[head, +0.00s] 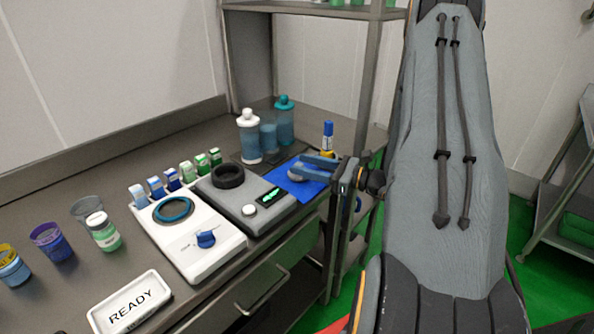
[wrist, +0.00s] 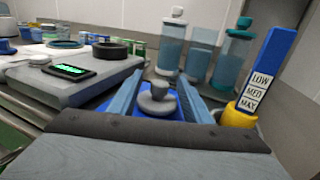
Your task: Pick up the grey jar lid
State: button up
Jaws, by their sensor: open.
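The grey jar lid (wrist: 158,102) is a round disc with a raised knob, lying on a blue mat (head: 312,187). In the wrist view it shows between the two blue fingers of my gripper (wrist: 156,92), which are spread apart on either side of it. I cannot tell whether either finger touches it. In the head view my gripper (head: 312,167) is over the blue mat, and the lid (head: 297,174) shows partly at its fingertips.
A blue-and-yellow marker-like stick (wrist: 265,75) labelled LOW, MED, MAX stands close to the right finger. Clear bottles (wrist: 173,50) stand behind the mat. A grey device (head: 240,200) with a black ring and green display lies to the left. A READY sign (head: 130,302) lies at the front left.

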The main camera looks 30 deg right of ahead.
jog(key=p+x, duration=0.2)
jog(key=x, duration=0.4)
jog(key=shift+w+a+f, duration=0.1)
jog(key=shift+w+f, duration=0.05)
jog(key=shift+w, duration=0.05)
grip_shut()
